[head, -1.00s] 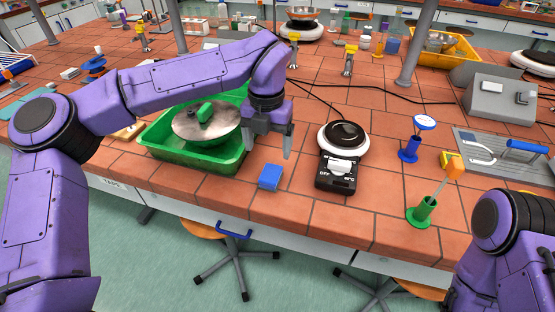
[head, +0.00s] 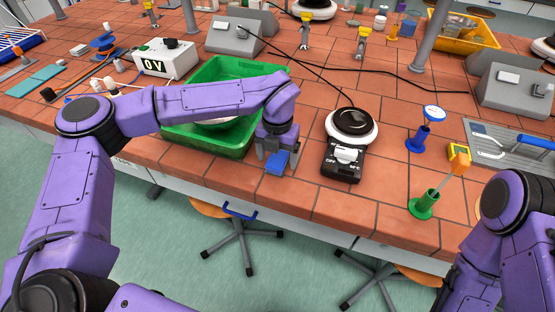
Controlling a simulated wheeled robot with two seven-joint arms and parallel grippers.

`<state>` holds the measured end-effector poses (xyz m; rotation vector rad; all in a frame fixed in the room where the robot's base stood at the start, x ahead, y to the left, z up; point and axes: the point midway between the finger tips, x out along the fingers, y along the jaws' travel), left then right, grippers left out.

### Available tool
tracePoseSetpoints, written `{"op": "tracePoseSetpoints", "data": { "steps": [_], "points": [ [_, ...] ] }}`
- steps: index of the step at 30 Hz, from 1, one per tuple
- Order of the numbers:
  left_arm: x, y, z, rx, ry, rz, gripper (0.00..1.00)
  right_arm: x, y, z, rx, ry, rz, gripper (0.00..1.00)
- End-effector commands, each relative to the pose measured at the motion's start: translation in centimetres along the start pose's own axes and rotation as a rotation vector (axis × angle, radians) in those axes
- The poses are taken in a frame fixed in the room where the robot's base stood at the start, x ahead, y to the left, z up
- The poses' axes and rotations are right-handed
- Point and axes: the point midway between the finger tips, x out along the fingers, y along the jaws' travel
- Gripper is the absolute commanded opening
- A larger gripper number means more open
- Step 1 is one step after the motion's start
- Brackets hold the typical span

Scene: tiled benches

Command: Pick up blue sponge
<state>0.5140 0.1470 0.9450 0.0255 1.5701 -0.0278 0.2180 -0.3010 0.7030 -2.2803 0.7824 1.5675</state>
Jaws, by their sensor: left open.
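The blue sponge (head: 277,162) lies on the tiled bench near its front edge, just right of the green tray. My left gripper (head: 277,157) points down over it and is open, with one finger at each side of the sponge. The upper part of the sponge is partly hidden by the gripper. I cannot tell whether the fingers touch it. Of my right arm only a purple link shows at the lower right; its gripper is out of view.
The green tray (head: 222,152) stands left of the sponge, partly hidden by my left arm. A black and white hot plate (head: 344,156) stands to the right. Bare tiles lie between sponge and hot plate.

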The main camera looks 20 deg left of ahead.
Motion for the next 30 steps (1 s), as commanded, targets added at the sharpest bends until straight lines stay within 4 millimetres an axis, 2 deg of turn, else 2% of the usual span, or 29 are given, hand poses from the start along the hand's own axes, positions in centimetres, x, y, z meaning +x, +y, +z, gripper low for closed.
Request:
{"op": "tracePoseSetpoints", "data": {
  "steps": [1, 2, 6, 7, 16, 20, 23, 30],
  "points": [
    [0.0, 0.0, 0.0, 0.000, 0.000, 0.000, 0.83, 0.0, 0.0, 0.0, 0.000, 0.000, 0.000, 0.43],
    [0.0, 0.0, 0.0, 0.000, 0.000, 0.000, 0.76, 0.0, 0.0, 0.0, 0.000, 0.000, 0.000, 0.43],
    [0.0, 0.0, 0.0, 0.000, 0.000, 0.000, 0.31, 0.0, 0.0, 0.0, 0.000, 0.000, 0.000, 0.43],
    [0.0, 0.0, 0.0, 0.000, 0.000, 0.000, 0.23, 0.0, 0.0, 0.0, 0.000, 0.000, 0.000, 0.43],
    [-0.2, 0.0, 0.0, 0.000, -0.001, 0.000, 0.23, 0.1, 0.0, 0.0, 0.000, 0.000, 0.000, 0.43],
    [-1.2, 0.0, 0.1, -0.001, -0.003, 0.001, 0.23, 0.3, 0.0, 0.1, 0.000, 0.000, 0.000, 0.43],
    [-3.2, 0.0, 0.1, -0.001, -0.006, 0.001, 0.23, 0.7, -0.1, 0.3, 0.000, 0.000, 0.000, 0.43],
    [-9.1, -3.4, -4.6, 0.007, -0.008, 0.003, 0.23, 3.2, -0.3, 1.3, 0.000, 0.000, 0.000, 0.43]
  ]
}}
